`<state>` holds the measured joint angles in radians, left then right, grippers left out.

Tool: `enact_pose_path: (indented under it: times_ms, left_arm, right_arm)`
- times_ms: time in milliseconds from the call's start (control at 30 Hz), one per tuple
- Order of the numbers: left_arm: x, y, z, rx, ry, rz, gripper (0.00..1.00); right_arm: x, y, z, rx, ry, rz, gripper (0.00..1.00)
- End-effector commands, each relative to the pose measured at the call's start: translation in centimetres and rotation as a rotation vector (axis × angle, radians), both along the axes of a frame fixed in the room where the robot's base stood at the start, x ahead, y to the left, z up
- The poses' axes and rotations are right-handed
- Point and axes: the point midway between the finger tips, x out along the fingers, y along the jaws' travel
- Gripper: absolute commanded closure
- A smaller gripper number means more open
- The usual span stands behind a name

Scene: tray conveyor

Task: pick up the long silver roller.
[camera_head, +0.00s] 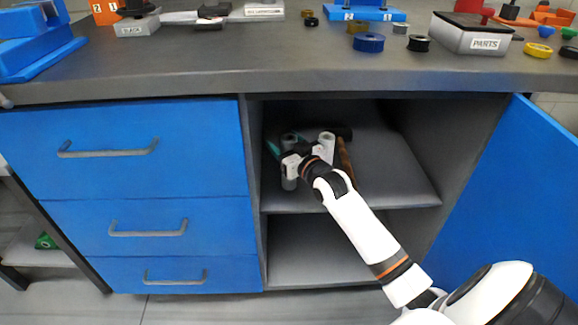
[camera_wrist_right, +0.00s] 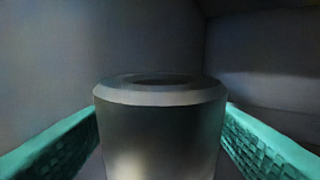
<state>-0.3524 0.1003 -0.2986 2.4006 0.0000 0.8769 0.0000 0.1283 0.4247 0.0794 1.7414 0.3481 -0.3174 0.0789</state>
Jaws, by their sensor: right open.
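Two upright grey cylinders stand on the cabinet's upper shelf in the head view. The left one, seemingly the long silver roller (camera_head: 289,183), shows above and below my right gripper, which hides its middle. The other cylinder (camera_head: 327,139) stands just right of the gripper. My right gripper (camera_head: 284,153) reaches into the cabinet with its jaws open. In the right wrist view, a silver roller (camera_wrist_right: 160,130) with a bevelled top rim and a hollow centre stands between the two teal finger pads. Whether the pads touch it is hard to tell. My left gripper is out of view.
A brown handle-like thing (camera_head: 345,158) and a dark object (camera_head: 342,131) lie close by on the shelf (camera_head: 396,176). The blue door (camera_head: 510,200) is open at the right. Blue drawers (camera_head: 125,150) are at the left. The worktop (camera_head: 250,68) overhangs the shelf.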

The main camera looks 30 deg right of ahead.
Motion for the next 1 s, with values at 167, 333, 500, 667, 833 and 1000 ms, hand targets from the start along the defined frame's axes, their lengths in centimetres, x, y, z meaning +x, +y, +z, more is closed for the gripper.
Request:
enact_pose_path:
  times_ms: [167,333,500,667,833,1000]
  left_arm:
    - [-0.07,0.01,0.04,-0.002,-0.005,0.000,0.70]
    - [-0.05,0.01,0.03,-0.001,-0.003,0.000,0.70]
    - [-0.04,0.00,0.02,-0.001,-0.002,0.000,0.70]
    - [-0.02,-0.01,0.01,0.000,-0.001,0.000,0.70]
    - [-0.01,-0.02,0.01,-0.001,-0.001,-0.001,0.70]
    - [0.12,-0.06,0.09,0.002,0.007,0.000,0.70]
  right_arm:
    - [0.04,0.00,0.01,0.000,0.001,0.000,0.37]
    - [0.02,-0.01,0.01,0.000,0.000,0.000,0.57]
    - [0.01,-0.01,0.01,0.000,0.000,0.000,0.84]
    - [0.01,-0.01,0.01,0.000,0.000,0.000,1.00]
    - [0.02,-0.01,0.15,-0.001,-0.003,0.000,1.00]
    - [0.02,-0.01,0.36,-0.001,-0.003,0.000,1.00]
